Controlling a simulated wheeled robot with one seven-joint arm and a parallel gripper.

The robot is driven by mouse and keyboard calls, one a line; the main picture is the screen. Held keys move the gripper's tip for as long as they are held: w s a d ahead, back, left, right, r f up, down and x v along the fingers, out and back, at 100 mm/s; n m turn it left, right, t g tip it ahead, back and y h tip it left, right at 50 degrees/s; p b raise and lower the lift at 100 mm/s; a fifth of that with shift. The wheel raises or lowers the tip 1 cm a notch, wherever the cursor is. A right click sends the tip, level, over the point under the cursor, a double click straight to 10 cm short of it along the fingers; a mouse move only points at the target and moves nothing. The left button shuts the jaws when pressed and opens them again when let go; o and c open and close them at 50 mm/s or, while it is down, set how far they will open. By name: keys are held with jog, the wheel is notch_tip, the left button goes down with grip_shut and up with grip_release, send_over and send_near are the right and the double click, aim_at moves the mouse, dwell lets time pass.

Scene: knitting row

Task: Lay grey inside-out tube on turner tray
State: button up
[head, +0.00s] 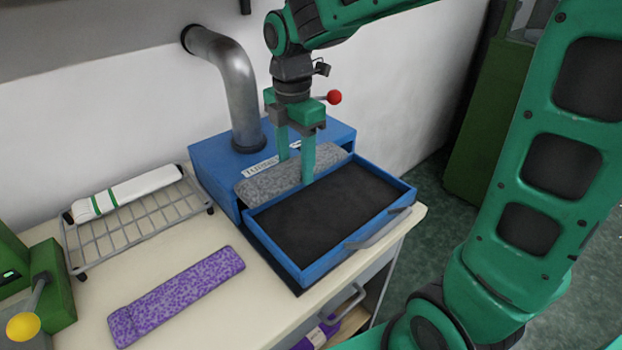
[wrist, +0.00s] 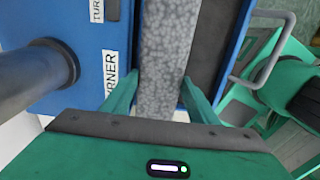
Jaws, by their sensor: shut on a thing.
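A grey speckled tube (head: 265,182) is between the fingers of my gripper (head: 294,168), at the back edge of the open turner tray. The tray (head: 411,195) is a blue drawer with a dark bottom, pulled out of the blue turner box (head: 222,151). In the wrist view the grey tube (wrist: 168,62) runs lengthwise between the fingertips of my gripper (wrist: 160,90), alongside the dark tray bottom (wrist: 208,50). My gripper is shut on the tube. I cannot tell whether the tube touches the tray bottom.
A metal pipe (head: 236,90) rises from the turner box. A wire rack (head: 140,228) holds a white tube with green stripes (head: 125,193). A purple speckled tube (head: 178,294) lies on the cream worktop (head: 90,325). A green machine with a yellow knob (head: 23,327) stands front left.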

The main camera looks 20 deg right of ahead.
jog(key=d+f, duration=0.1)
jog(key=d, duration=0.2)
jog(key=w+d+f, duration=0.1)
jog(key=shift+d+f, duration=0.15)
jog(key=shift+f, duration=2.25)
jog(key=shift+f, duration=0.6)
jog(key=o, duration=0.7)
jog(key=shift+o, duration=0.2)
jog(key=shift+r, duration=0.1)
